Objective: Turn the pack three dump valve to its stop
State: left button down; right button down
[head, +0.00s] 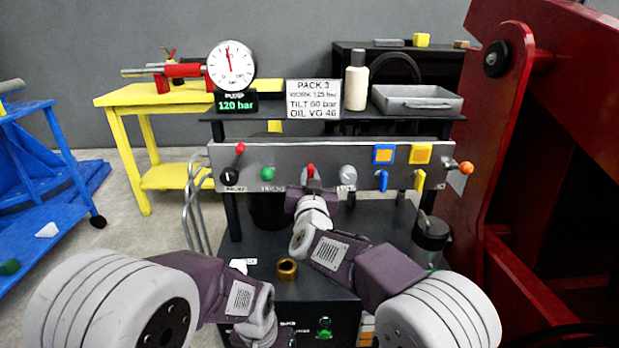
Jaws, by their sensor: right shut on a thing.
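A grey valve panel (405,153) stands across the bench. The labels below the controls are too small to read, so I cannot tell for certain which is the dump valve. My left gripper (262,332) is low at the bottom edge, its jaws unclear.
A gauge (231,66) above a 120 bar display (236,104) and a PACK 3 sign (313,99) stand behind the panel. A brass ring (287,269) and dark flask (428,238) are on the bench. A red machine frame (560,190) closes off the right.

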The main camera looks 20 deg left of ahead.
jog(key=m, duration=0.3)
jog(key=shift+d+f+m, duration=0.1)
jog(key=shift+m, duration=0.2)
jog(key=m+b, duration=0.1)
jog(key=m, duration=0.3)
jog(key=m+b, duration=0.2)
jog(key=m, duration=0.2)
jog(key=m+b, duration=0.2)
jog(key=m, duration=0.2)
jog(key=shift+d+f, duration=0.15)
jog(key=shift+f, duration=0.15)
jog(key=shift+m, duration=0.4)
jog(key=c, duration=1.4)
grip_release()
jog(key=shift+c, duration=0.2)
jog(key=shift+r, duration=0.1)
